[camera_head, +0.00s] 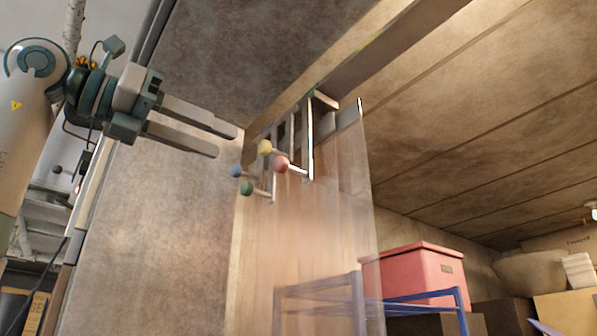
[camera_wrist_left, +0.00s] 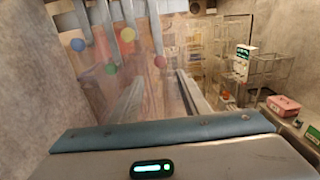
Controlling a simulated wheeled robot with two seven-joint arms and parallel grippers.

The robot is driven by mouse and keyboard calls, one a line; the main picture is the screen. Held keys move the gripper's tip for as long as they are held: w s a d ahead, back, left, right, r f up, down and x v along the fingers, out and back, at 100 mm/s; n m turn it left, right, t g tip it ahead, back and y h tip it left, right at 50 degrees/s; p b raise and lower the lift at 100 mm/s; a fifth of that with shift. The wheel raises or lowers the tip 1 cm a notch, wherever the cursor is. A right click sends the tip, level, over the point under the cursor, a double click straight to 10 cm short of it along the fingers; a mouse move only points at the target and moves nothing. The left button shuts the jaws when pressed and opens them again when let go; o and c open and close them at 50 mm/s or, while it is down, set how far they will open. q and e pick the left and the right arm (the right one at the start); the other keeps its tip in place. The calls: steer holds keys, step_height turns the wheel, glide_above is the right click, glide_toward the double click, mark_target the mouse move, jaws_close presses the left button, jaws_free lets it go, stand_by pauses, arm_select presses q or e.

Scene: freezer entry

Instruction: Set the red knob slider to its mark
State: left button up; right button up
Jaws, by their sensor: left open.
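The red knob (camera_head: 282,163) sits on the end of a pale rod among slider bars high on the wall. It also shows in the left wrist view (camera_wrist_left: 160,62), beyond and roughly between my fingertips. A yellow knob (camera_head: 265,147), a blue knob (camera_head: 236,170) and a green knob (camera_head: 247,188) are close beside it. My left gripper (camera_head: 227,142) is open and empty, its two fingers pointing right toward the knobs. In the head view it is left of the red knob, apart from it. I cannot make out the slider's mark. My right gripper is out of view.
A clear hanging strip curtain (camera_head: 325,225) is just right of and below the knobs. A pink box (camera_head: 420,275) stands beyond it, near a blue frame (camera_head: 461,300). The wall (camera_head: 165,230) below my left gripper is bare.

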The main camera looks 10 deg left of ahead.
arm_select(q)
steer(key=p, duration=0.2)
glide_toward(299, 172)
steer(key=p+x, duration=0.3)
steer(key=x, duration=0.6)
steer(key=shift+w+a+r, duration=0.1)
steer(key=shift+a+r, duration=0.1)
steer(key=shift+a, duration=0.05)
steer(key=shift+w+d+f+p, duration=0.1)
steer(key=shift+w+d+p, duration=0.25)
steer(key=shift+w, duration=0.15)
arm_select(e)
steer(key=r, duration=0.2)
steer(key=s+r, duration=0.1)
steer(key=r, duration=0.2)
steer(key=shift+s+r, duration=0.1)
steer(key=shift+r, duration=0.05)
arm_select(q)
steer(key=c, duration=0.8)
jaws_close()
steer(key=shift+d, duration=0.1)
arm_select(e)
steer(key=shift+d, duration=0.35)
